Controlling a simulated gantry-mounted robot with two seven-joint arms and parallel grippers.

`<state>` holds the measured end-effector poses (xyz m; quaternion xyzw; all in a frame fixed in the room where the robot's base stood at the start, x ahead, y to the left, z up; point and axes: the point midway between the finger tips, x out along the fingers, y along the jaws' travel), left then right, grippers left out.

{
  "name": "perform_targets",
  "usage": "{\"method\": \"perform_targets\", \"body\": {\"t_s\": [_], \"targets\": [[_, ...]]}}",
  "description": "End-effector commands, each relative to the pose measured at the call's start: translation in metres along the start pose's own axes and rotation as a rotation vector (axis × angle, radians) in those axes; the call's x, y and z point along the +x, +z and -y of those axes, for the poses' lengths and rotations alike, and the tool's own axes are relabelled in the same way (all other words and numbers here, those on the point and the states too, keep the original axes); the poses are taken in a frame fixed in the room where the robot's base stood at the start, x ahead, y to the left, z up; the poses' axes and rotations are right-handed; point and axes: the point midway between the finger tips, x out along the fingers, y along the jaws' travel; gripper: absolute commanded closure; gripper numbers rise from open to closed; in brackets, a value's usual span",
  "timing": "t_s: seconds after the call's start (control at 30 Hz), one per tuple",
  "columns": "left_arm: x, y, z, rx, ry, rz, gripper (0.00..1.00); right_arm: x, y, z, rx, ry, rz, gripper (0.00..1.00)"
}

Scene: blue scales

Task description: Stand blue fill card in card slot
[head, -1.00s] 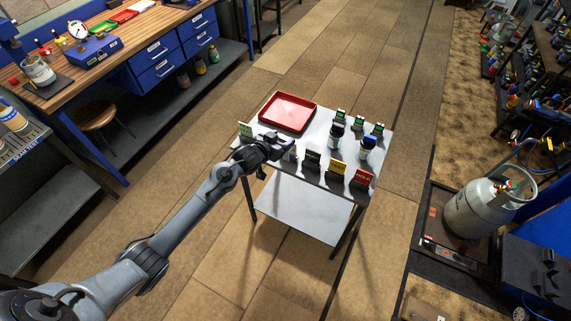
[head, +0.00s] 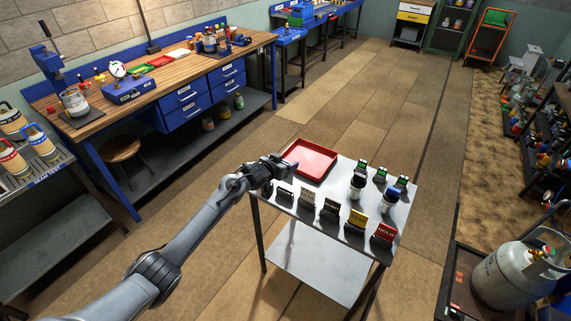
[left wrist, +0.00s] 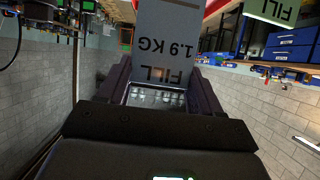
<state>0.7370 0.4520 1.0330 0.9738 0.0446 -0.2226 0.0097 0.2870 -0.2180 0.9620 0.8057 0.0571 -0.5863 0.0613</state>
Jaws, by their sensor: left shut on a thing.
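My left gripper (head: 284,165) is above the left end of the small metal table, beside the red tray. The card is hard to make out in the head view. Several dark card holders stand in a front row on the table, including one dark holder (head: 307,198) left of the yellow card (head: 357,219) and the red "HOLD" card (head: 384,234). I cannot tell which holder is the fill card's slot.
A red tray (head: 312,160) is at the table's back left. A green "FILL" card (left wrist: 272,12) shows in the left wrist view. A gas cylinder (head: 515,275) stands right.

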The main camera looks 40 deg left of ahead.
Motion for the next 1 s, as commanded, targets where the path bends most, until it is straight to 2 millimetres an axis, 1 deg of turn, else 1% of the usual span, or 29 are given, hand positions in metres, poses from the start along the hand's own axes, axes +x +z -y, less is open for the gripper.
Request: {"method": "perform_targets", "body": {"t_s": [0.27,0.47,0.53,1.0], "targets": [[-0.002,-0.001,0.0,-0.002,-0.005,-0.001,0.92,-0.005,-0.002,0.001,0.003,-0.002,-0.001,1.0],[-0.006,0.0,-0.001,-0.007,-0.013,-0.003,0.92,-0.013,-0.004,0.0,0.002,-0.002,-0.001,1.0],[-0.003,0.006,-0.001,-0.008,-0.015,-0.003,0.92,-0.009,-0.003,0.0,0.001,-0.001,-0.003,1.0],[0.009,0.03,-0.001,-0.008,-0.014,-0.003,0.92,0.008,0.003,-0.001,-0.007,0.005,0.001,1.0]]}}
